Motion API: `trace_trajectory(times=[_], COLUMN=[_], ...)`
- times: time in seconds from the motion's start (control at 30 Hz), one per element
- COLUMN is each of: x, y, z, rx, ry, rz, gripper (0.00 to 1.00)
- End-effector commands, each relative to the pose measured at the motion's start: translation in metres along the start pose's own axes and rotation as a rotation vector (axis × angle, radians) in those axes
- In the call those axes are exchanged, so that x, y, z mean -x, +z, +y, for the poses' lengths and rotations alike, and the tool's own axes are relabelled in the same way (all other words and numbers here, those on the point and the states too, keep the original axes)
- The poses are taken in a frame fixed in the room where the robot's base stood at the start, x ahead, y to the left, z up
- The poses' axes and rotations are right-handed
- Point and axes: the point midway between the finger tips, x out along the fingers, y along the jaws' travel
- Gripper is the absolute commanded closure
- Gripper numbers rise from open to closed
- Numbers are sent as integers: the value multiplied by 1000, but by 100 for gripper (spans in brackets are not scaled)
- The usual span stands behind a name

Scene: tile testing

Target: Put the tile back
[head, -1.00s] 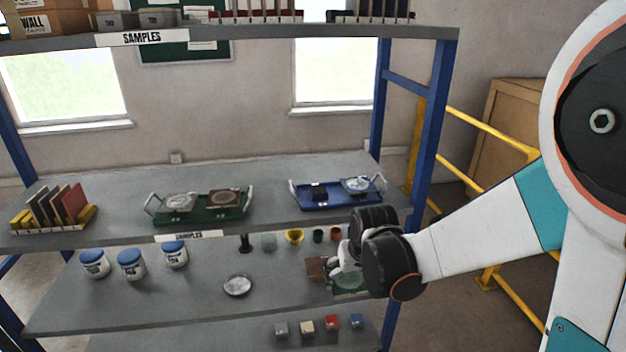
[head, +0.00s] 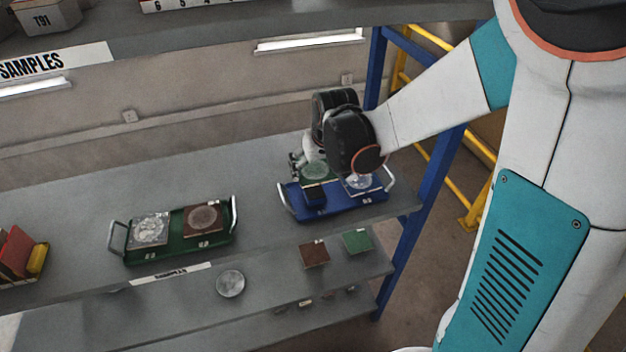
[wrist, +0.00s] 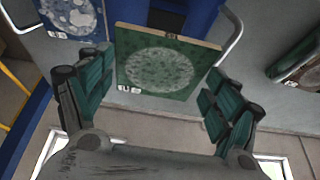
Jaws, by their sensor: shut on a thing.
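My gripper (head: 311,167) is over the left part of the blue tray (head: 338,210) on the middle shelf. In the wrist view its fingers (wrist: 157,90) are shut on the side edges of a green tile (wrist: 160,62) with a pale speckled round patch. In the head view the green tile (head: 316,171) is partly covered by the gripper, just above or behind a dark block (head: 315,197) on the tray. Whether the tile touches the tray cannot be told. A tile with a white speckled patch (head: 362,184) lies in the tray's right half, also in the wrist view (wrist: 75,14).
A green tray (head: 180,249) with a grey tile (head: 150,230) and a brown tile (head: 202,219) stands to the left. The lower shelf bears a brown square (head: 314,254), a green square (head: 357,241) and a round dish (head: 230,283). A blue post (head: 406,230) stands close on the right.

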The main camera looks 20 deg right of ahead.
Motion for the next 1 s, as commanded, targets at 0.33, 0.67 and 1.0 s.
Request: trace_trajectory(times=[0.33, 0.67, 1.0], x=[-40, -69, -72], y=[16, 29, 30], z=[1, 1, 1], rx=[0, 0, 0], ry=[0, 0, 0], rz=[0, 1, 0], gripper=[58, 58, 58])
